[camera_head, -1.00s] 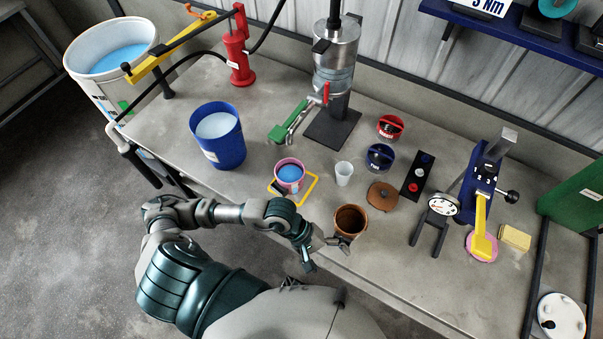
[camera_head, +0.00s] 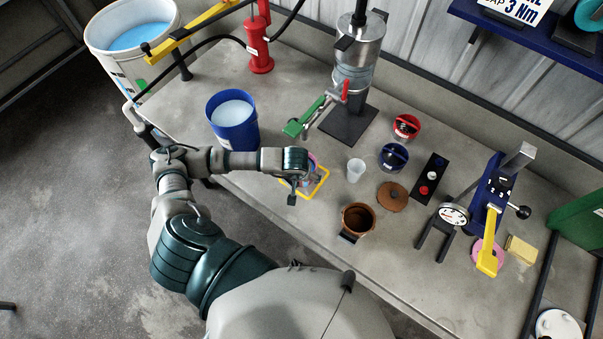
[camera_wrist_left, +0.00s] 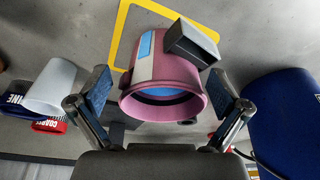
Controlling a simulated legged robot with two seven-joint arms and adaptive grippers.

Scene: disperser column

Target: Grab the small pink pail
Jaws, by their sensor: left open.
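The small pink pail (camera_wrist_left: 165,82) holds blue liquid and has a white and blue label and a dark grey block on its side. In the head view only a sliver of the pail (camera_head: 312,162) shows behind my left gripper. It stands within a yellow square outline (camera_head: 318,189) on the bench. My left gripper (camera_wrist_left: 160,100) is open, with one finger on each side of the pail in the wrist view. A gap shows between each finger and the pail, and I see no contact. My right gripper is not in view.
A blue bucket (camera_head: 233,122) stands to the left of the pail. A white cup (camera_head: 355,170) stands to the right, with a brown pot (camera_head: 357,219) nearer the bench edge. The disperser column (camera_head: 352,90) rises behind. The bench's front edge (camera_head: 285,227) is close.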

